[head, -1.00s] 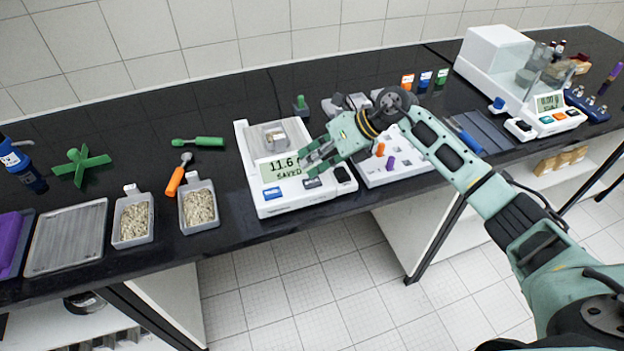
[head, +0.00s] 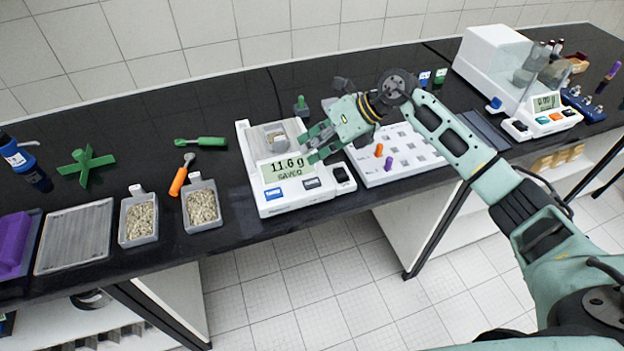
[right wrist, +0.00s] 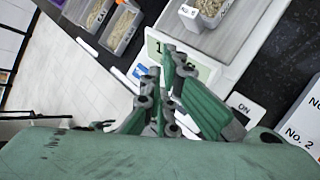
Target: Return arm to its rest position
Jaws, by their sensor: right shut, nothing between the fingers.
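My right arm (head: 470,170) reaches in from the right over the bench. Its gripper (head: 312,148) is shut and empty above the right side of a white balance (head: 290,205), beside the display. The fingers also show in the right wrist view (right wrist: 170,95), over the balance. The balance display (head: 286,168) reads 11.6 g with "SAVED" under it. A small grey container with pale material (head: 272,137) sits on the balance pan. My left gripper is not in view.
A white holed rack (head: 400,160) with an orange and a purple peg stands right of the balance. Two grain trays (head: 140,238) (head: 203,228), an orange-handled tool (head: 180,180) and a green cross (head: 84,165) lie left. A second balance (head: 500,60) stands at the back right.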

